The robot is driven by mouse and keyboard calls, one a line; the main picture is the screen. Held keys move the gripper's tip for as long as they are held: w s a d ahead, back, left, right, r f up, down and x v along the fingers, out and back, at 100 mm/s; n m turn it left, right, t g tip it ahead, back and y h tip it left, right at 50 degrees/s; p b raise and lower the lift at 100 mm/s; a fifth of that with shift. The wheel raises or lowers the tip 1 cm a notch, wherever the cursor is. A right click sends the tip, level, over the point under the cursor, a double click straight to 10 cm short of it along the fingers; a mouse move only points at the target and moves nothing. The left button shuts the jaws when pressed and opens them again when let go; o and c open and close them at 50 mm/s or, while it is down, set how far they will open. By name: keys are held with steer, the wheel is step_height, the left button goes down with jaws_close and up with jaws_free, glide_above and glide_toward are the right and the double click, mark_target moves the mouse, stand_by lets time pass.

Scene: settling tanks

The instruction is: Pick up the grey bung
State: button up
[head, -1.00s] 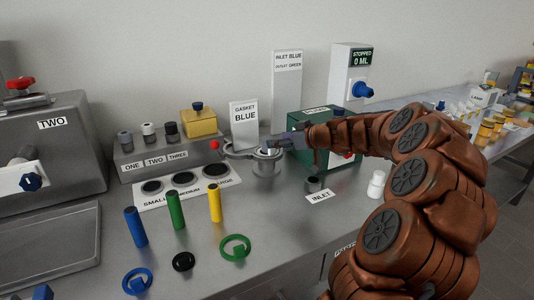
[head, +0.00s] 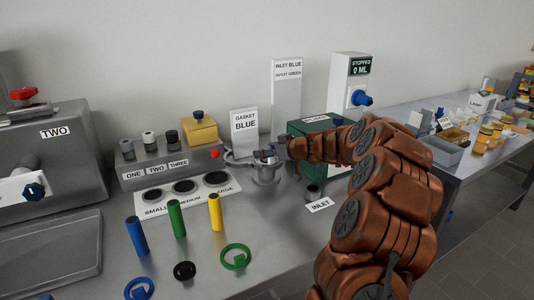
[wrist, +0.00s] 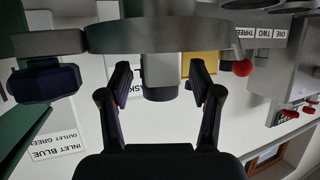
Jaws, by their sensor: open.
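A grey cylinder with a dark end, which looks like the grey bung (wrist: 160,88), stands between my fingers in the wrist view. It rises from a round metal vessel (head: 266,176), whose rim and ring (wrist: 150,36) show in the wrist view. My gripper (wrist: 161,76) is open, one finger on each side of the cylinder, with gaps visible. In the head view my gripper (head: 275,152) is over the vessel and partly hides its top. Several plugs, such as a grey one (head: 149,141), stand in a labelled block (head: 160,169) to the left.
A GASKET BLUE sign (head: 244,122) stands behind the vessel. A green box (head: 305,128) is close on its right. A red-knobbed lever (head: 216,154) is on its left. Blue, green and yellow cylinders (head: 215,212) stand in front. The bench front by the INLET label (head: 320,205) is partly clear.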

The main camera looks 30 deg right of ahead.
steer(key=shift+c, duration=0.2)
jaws_close()
stand_by(0.3)
steer(key=shift+r, duration=0.1)
